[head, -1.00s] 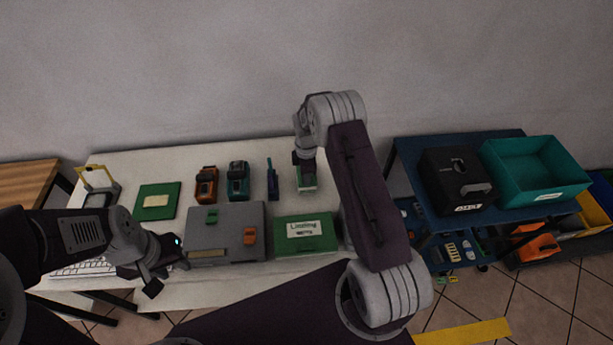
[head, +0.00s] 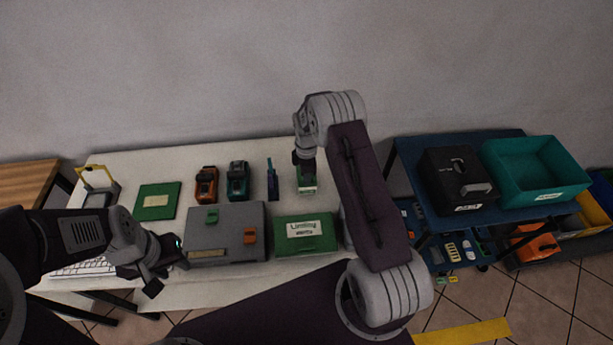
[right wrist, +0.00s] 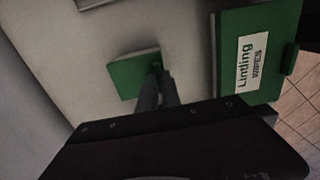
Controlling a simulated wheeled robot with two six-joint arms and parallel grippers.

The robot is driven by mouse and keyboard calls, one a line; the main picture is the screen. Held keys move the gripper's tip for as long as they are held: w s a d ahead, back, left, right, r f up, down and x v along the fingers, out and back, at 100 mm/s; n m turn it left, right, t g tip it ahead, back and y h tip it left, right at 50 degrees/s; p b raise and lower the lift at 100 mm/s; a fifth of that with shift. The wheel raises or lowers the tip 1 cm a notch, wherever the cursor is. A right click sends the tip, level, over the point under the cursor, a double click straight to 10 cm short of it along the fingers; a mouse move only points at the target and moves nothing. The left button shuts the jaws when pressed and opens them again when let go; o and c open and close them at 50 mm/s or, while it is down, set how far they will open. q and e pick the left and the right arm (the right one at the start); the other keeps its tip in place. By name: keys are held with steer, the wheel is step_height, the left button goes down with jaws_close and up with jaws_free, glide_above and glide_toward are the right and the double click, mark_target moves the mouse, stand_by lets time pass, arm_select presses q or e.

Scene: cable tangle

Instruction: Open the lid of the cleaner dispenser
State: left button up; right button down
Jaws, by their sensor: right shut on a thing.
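A small green object with a pale part (head: 307,188), which I take for the cleaner dispenser, stands at the back of the white table. In the right wrist view its green face (right wrist: 128,76) shows, with a small tab by my fingertips. My right gripper (head: 306,168) points down at it; in the right wrist view the right gripper (right wrist: 157,80) is shut on the tab at its edge. The fingers hide part of it, and I cannot tell whether the lid is raised. My left gripper (head: 167,270) is apart from it, open and empty, at the table's front left.
A green wipes box (head: 306,246) and a grey case (head: 226,247) lie in front. Orange (head: 206,185) and teal (head: 238,181) devices and a blue tool (head: 272,180) stand to the left. A blue cart with a black box (head: 455,180) and teal bin (head: 535,180) is at right.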

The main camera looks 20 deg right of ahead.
steer(key=shift+w+r, duration=0.1)
steer(key=shift+w+d+r, duration=0.15)
steer(key=shift+w+r, duration=0.25)
steer(key=shift+r, duration=0.15)
steer(key=shift+w+d+r, duration=0.1)
steer(key=shift+w+r, duration=0.25)
steer(key=shift+r, duration=0.2)
arm_select(q)
steer(key=shift+s+a+f+b, duration=0.25)
steer(key=shift+s+b, duration=0.1)
steer(key=shift+s, duration=0.15)
arm_select(e)
steer(key=shift+w+d+r, duration=0.25)
steer(key=shift+w+r, duration=0.55)
steer(key=c, duration=1.6)
jaws_free()
steer(key=shift+c, duration=0.2)
steer(key=shift+o, duration=0.5)
steer(key=shift+w+d+f, duration=0.1)
steer(key=shift+w+f, duration=0.2)
steer(key=shift+w, duration=0.2)
steer(key=shift+s+r, duration=0.2)
steer(key=shift+s, duration=0.05)
arm_select(q)
steer(key=shift+w+d, duration=0.2)
steer(key=shift+w, duration=0.15)
arm_select(e)
steer(key=shift+w+f, duration=0.1)
